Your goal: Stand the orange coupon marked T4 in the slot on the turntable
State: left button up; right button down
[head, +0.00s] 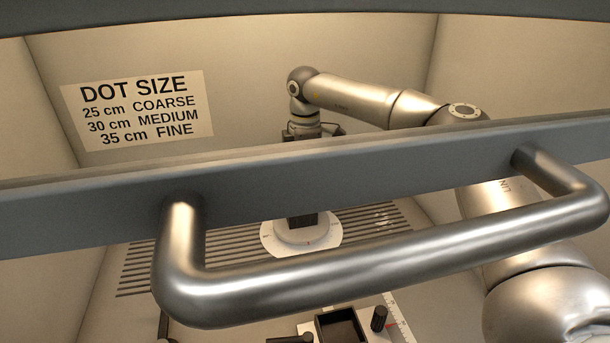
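The turntable (322,236) is a pale disc on the slatted floor of the booth, partly covered by the grey bar and handle. A dark upright piece (302,220) shows at its middle; I cannot tell whether it is part of the turntable or of my gripper. My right gripper (312,131) points down above the turntable, its lower part hidden behind the bar. I cannot see its fingertips or whether it holds anything. No orange coupon and no T4 mark show. My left gripper is not in view.
A grey cross bar (90,205) with a thick metal handle (380,255) crosses the front of the booth. In front are a black tray (341,326), a black knob (379,318) and a scale strip (398,313). A DOT SIZE sign (140,108) hangs on the back wall.

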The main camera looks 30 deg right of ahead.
jog(key=shift+f, duration=0.2)
jog(key=c, duration=1.5)
grip_release()
jog(key=shift+o, duration=0.2)
jog(key=o, duration=0.5)
jog(key=shift+r, duration=0.1)
jog(key=shift+r+p, duration=1.8)
jog(key=shift+r, duration=0.7)
